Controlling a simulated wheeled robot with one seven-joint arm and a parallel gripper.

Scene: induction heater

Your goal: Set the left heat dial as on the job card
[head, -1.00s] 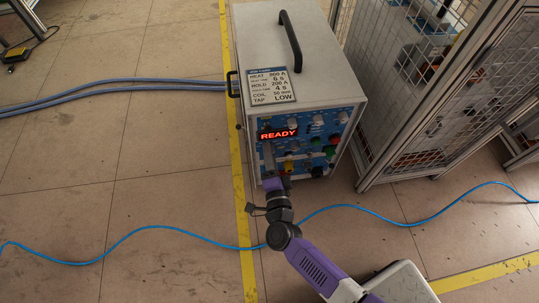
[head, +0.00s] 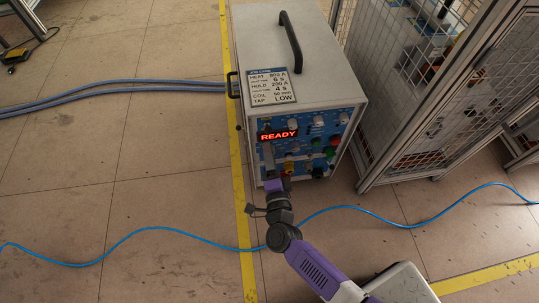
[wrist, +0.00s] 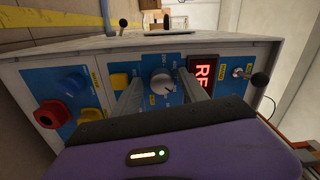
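A silver-grey dial (wrist: 162,84) with a printed scale sits on the blue front panel of the heater, beside the red-lettered display (wrist: 203,74). My gripper (wrist: 163,88) has one finger on each side of this dial, with a gap showing between dial and fingers. In the head view, my gripper (head: 268,158) is at the panel's left side, below the lit READY display (head: 279,135), and hides the dial there. The job card (head: 272,87) lies on top of the heater (head: 262,40); it seems to read HEAT 800 A, 6 s, HOLD 200 A, 4 s, TAP LOW.
A wire-mesh cage (head: 405,130) stands close to the heater's right. A blue cable (head: 150,228) crosses the floor. Open floor lies to the left.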

